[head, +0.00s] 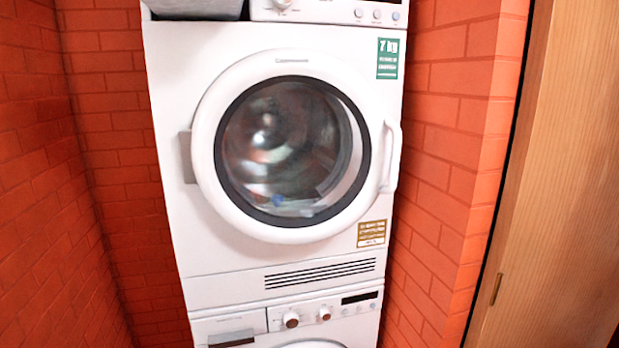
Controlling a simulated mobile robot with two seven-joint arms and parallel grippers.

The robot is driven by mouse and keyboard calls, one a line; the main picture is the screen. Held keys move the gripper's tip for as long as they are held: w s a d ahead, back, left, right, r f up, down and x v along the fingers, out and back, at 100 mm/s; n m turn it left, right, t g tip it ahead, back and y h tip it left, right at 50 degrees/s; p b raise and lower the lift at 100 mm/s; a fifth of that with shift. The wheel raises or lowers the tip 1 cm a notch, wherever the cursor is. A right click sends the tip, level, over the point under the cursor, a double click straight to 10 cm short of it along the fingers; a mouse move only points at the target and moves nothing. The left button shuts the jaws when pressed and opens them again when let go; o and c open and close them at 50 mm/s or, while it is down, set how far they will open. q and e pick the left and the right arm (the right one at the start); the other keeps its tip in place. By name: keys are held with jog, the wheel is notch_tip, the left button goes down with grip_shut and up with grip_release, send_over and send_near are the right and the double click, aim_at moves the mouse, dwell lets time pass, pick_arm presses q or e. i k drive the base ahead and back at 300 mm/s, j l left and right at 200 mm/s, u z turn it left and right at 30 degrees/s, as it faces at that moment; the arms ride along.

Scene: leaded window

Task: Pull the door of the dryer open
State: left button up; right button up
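The white dryer (180,250) stands in the middle of the head view, on top of another white machine. Its round door (207,205) has a white ring, a dark inner rim and a glass window (285,150). The door looks shut. A white curved handle (393,157) is on the door's right side. A grey hinge piece (186,157) is on its left. Neither of my grippers is in view.
A second machine (230,325) with knobs is below the dryer. Red brick walls (100,130) stand close on the left and right (455,130). A wooden panel (560,180) with a small recessed pull fills the right edge.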

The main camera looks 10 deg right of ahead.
aim_at(201, 149)
jog(key=i+j, duration=0.4)
jog(key=i+j+z, duration=0.5)
jog(key=i+j, duration=0.05)
jog(key=j, duration=0.05)
